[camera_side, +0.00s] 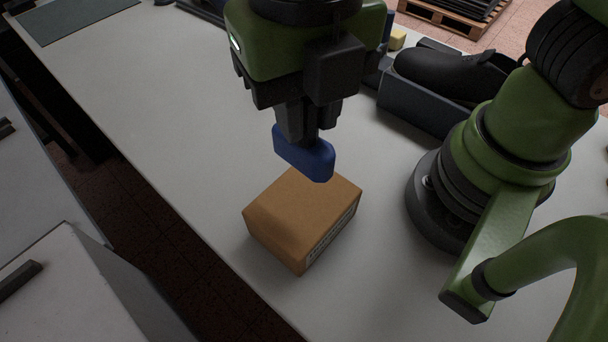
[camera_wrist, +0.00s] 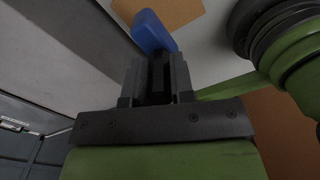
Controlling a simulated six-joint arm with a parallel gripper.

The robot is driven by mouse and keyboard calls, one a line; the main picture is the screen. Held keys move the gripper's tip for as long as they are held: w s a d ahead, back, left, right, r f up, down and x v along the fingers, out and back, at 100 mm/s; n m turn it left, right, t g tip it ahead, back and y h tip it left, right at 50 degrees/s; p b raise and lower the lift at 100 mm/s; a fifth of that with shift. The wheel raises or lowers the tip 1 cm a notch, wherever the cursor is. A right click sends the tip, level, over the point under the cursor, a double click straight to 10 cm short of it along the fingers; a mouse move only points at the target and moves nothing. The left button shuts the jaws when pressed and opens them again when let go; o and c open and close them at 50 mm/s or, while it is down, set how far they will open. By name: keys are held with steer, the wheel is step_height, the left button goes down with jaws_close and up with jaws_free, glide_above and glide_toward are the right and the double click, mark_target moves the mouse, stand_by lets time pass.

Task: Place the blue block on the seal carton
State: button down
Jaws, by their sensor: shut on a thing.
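The blue block (camera_side: 305,155) is held between the fingers of my gripper (camera_side: 303,136), which is shut on it. In the side view the block is over the far part of the seal carton (camera_side: 302,212), a brown box with a printed label on its right face. I cannot tell for sure whether the block touches the carton's top. In the wrist view the blue block (camera_wrist: 152,32) sticks out beyond my gripper's fingertips (camera_wrist: 157,58), and part of the brown carton (camera_wrist: 178,10) shows behind it. The fingers hide part of the block.
The carton stands on a pale table (camera_side: 180,110), with the table's front edge to its left. A black shoe (camera_side: 455,75) lies in a dark box (camera_side: 420,105) at the back right. A small yellow thing (camera_side: 397,39) is behind my gripper. The table left of the carton is clear.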

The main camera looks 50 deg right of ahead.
mark_target(305, 165)
step_height(305, 165, down, 8)
steer(key=shift+r, duration=0.1)
stand_by(0.4)
steer(key=c, duration=1)
jaws_free()
